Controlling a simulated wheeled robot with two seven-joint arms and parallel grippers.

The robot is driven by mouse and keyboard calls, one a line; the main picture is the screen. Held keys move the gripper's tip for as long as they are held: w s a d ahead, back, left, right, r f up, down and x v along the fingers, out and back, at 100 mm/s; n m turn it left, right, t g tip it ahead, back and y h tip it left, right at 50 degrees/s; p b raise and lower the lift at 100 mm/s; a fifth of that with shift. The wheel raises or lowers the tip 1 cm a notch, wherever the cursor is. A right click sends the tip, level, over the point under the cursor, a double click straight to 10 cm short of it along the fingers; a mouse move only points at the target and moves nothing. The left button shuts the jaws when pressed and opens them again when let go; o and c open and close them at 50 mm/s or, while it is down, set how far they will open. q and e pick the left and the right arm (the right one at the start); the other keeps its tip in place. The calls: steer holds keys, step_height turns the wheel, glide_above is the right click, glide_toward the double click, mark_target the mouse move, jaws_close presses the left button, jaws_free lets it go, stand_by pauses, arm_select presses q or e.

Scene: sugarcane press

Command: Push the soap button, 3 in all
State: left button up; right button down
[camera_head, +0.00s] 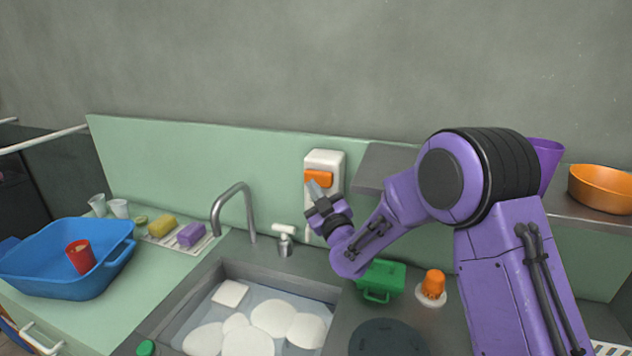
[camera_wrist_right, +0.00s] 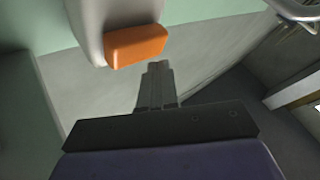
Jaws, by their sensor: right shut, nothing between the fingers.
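The soap dispenser (camera_head: 325,160) is a white box on the green backsplash behind the sink. Its orange soap button (camera_head: 319,178) faces outward, and it also shows in the right wrist view (camera_wrist_right: 137,46). My right gripper (camera_head: 314,186) is shut and empty, with its fingertips just below and in front of the button. In the right wrist view the closed fingers (camera_wrist_right: 156,68) point toward the lower right of the button; I cannot tell whether they touch it. My left gripper is not in view.
The sink (camera_head: 230,268) holds several white plates, with a metal faucet (camera_head: 233,205) behind it. A green box (camera_head: 381,279) and an orange-topped item (camera_head: 433,286) stand right of it. A blue basin (camera_head: 70,262) with a red cup (camera_head: 80,256) stands at left.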

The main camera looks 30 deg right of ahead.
steer(key=shift+w+d, duration=0.1)
stand_by(0.6)
steer(key=shift+w+d, duration=0.2)
steer(key=shift+w, duration=0.05)
steer(key=shift+w+d+r, duration=0.1)
steer(key=shift+w+d, duration=0.35)
steer(key=shift+d, duration=0.15)
stand_by(1.0)
steer(key=shift+a+b, duration=0.1)
steer(key=shift+b, duration=0.2)
steer(key=shift+s+a, duration=0.8)
steer(key=shift+s+a+b, duration=0.5)
steer(key=shift+s+a, duration=1.15)
steer(key=shift+a, duration=0.2)
stand_by(1.2)
